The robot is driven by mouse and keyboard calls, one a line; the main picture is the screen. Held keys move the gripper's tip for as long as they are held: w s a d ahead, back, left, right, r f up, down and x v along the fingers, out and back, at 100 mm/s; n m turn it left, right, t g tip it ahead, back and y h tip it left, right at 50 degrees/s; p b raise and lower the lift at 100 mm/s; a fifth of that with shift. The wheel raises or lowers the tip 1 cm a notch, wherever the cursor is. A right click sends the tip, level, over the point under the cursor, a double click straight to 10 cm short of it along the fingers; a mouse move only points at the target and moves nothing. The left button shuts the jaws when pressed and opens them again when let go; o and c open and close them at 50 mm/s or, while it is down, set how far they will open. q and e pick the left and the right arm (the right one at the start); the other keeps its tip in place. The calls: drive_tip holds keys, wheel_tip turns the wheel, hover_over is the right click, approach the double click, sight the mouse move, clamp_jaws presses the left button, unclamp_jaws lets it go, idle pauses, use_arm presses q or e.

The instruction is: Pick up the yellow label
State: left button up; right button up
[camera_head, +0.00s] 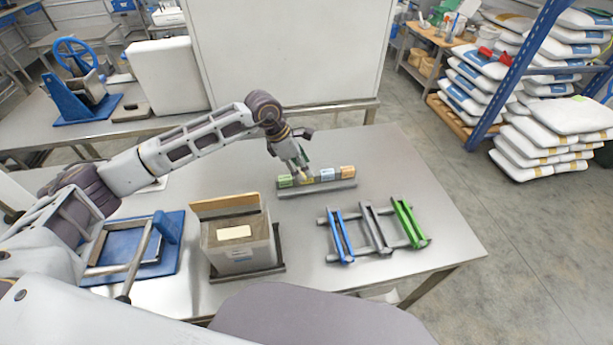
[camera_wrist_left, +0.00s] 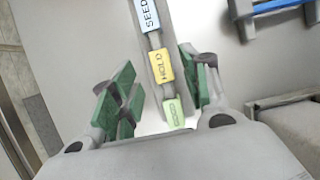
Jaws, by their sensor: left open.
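The yellow label (camera_wrist_left: 162,65) reads HOLD and sits in a narrow grey rack between a light blue SEED label (camera_wrist_left: 147,15) and a green label (camera_wrist_left: 173,112). In the head view the yellow label (camera_head: 308,179) is partly hidden behind my left gripper (camera_head: 302,164). My left gripper, also in the left wrist view (camera_wrist_left: 158,88), is open, with green-padded fingers on either side of the label row. Nothing is between the pads that I can see held. How far the fingertips are above the rack I cannot tell. My right gripper is not in view.
An orange label (camera_head: 347,172) sits at the rack's right end. In front are a stand with blue, grey and green bars (camera_head: 374,229) and a grey bin (camera_head: 240,251). A blue tray (camera_head: 172,256) is at left. The table's right side (camera_head: 430,180) is clear.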

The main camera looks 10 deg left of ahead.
sight(306, 178)
use_arm(q)
drive_tip(key=shift+x, duration=1.65)
drive_tip(key=shift+s, duration=0.1)
drive_tip(key=shift+c, duration=0.4)
drive_tip(key=c, duration=0.7)
